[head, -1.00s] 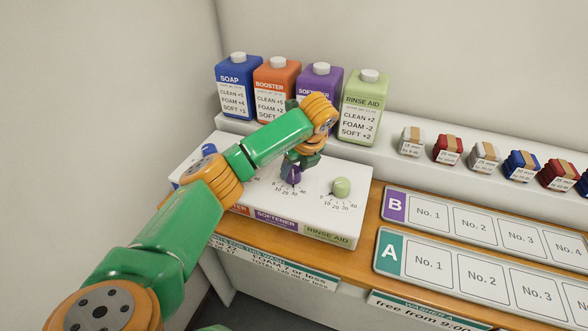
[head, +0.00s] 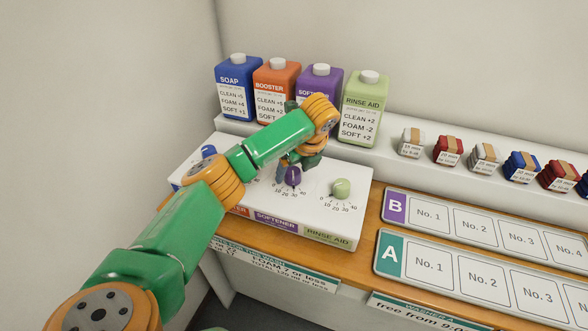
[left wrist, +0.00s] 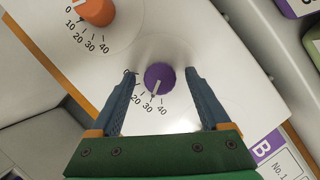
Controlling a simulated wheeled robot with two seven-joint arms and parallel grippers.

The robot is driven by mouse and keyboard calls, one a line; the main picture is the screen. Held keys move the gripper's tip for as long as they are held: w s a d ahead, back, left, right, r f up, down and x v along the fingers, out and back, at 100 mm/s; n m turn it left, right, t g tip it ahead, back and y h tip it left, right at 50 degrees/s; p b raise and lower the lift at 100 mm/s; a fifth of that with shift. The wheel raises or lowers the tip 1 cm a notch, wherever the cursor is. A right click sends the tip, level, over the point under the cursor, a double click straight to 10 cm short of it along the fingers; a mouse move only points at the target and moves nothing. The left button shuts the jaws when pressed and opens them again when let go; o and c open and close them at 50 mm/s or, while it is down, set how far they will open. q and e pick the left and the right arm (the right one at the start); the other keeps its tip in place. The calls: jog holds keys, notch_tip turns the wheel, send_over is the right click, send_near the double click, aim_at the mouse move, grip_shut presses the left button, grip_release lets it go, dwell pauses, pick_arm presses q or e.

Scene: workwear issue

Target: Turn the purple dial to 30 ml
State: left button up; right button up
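The purple dial (head: 293,176) sits on the white dispenser panel (head: 300,215), above the SOFTENER label. In the left wrist view the purple dial (left wrist: 161,77) shows a pale pointer line aimed at about the 30 mark. My left gripper (head: 289,170) is just above and behind the dial in the head view. In the left wrist view my left gripper (left wrist: 160,72) is open, one finger on each side of the dial, with a clear gap on both sides. The 10 mark is partly hidden by the left finger. My right gripper is not in view.
A green dial (head: 340,187) stands to the right, an orange dial (left wrist: 97,10) on the other side, and a blue dial (head: 208,152) farther left. Several bottles, including the rinse aid (head: 364,108), stand on the ledge behind. Slot boards (head: 480,272) lie to the right.

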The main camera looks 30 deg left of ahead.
aim_at(294, 170)
pick_arm(q)
jog(key=shift+d+r, duration=0.1)
jog(key=shift+r, duration=0.2)
jog(key=b+v, duration=0.1)
jog(key=v, duration=0.2)
jog(key=shift+d+r, duration=0.1)
jog(key=shift+r, duration=0.15)
jog(key=p+v, duration=0.1)
jog(key=v, duration=0.2)
jog(key=shift+s, duration=0.1)
jog(key=shift+f, duration=0.1)
